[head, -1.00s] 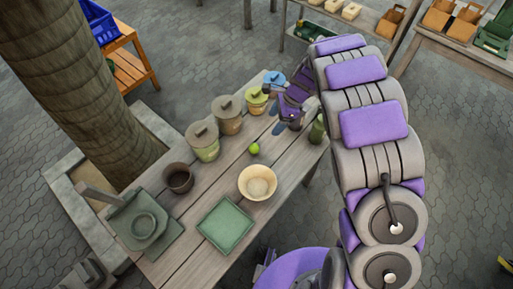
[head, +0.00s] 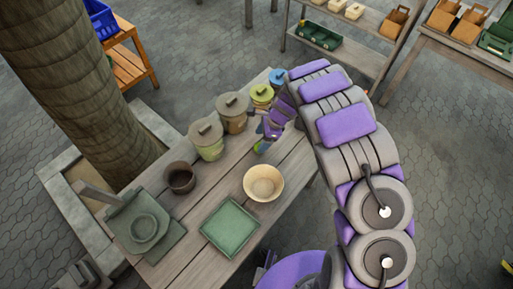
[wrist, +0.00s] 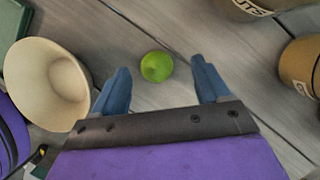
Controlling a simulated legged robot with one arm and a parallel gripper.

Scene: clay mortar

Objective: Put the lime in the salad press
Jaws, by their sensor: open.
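The lime (wrist: 157,67) is a bright green ball on the wooden table, between and slightly beyond my fingertips in the wrist view. My gripper (wrist: 160,75) is open and empty, with one blue finger on each side of the lime, not visibly touching it. In the head view my gripper (head: 264,138) is low over the table and hides the lime. A grey-green device with a round cup and a lever handle (head: 147,227), which appears to be the salad press, stands at the table's left end.
A cream bowl (head: 263,182) stands near my gripper and also shows in the wrist view (wrist: 48,85). A square green tray (head: 230,228) and a dark pot (head: 180,178) lie towards the press. Several lidded canisters (head: 206,139) line the far edge. A tree trunk (head: 85,80) rises behind.

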